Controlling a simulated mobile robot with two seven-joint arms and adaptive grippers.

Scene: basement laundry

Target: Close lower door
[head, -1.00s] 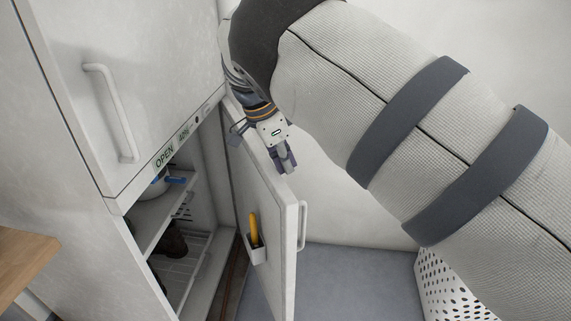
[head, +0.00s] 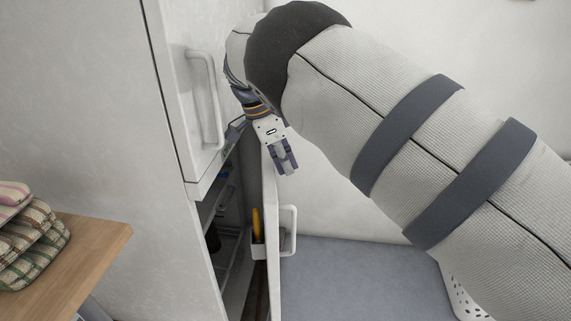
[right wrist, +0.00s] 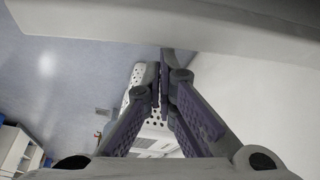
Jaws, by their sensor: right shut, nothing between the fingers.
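The lower door (head: 271,235) of the white cabinet stands open in the head view, seen nearly edge-on. Its white handle (head: 290,230) is on the right, outer side. A small holder (head: 258,250) with a yellow item is on its inner side. My right gripper (head: 287,168) is shut and empty, by the upper part of the door on its handle side. I cannot tell whether it touches the door. In the right wrist view the closed fingers (right wrist: 165,75) point forward under a pale slab across the top, probably the door. My left gripper is not in view.
The upper door (head: 188,90) is shut, with its own handle (head: 207,98). A wooden surface (head: 85,250) with folded checked cloths (head: 30,240) stands at left. A white perforated basket (head: 463,302) is at lower right, partly behind my arm. Grey floor is free between.

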